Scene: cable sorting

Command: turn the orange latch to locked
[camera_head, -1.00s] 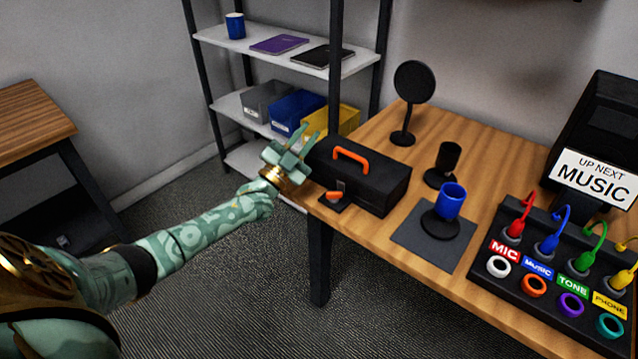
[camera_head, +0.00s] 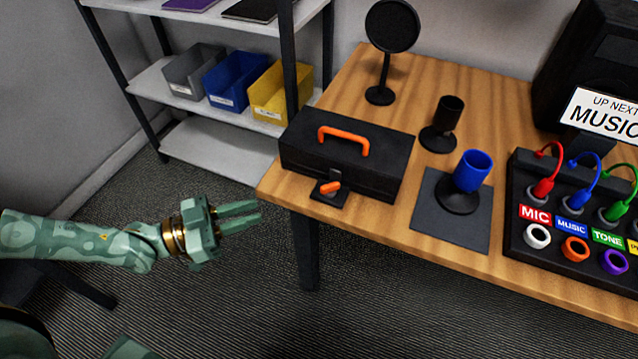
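My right gripper is not in view.
The wooden table (camera_head: 505,120) holds a round black stand (camera_head: 391,28), a black cup holder (camera_head: 447,117), a blue cup (camera_head: 472,170) on a dark mat (camera_head: 425,218), and a cable panel (camera_head: 515,230) at right. A shelf with bins (camera_head: 228,78) stands behind.

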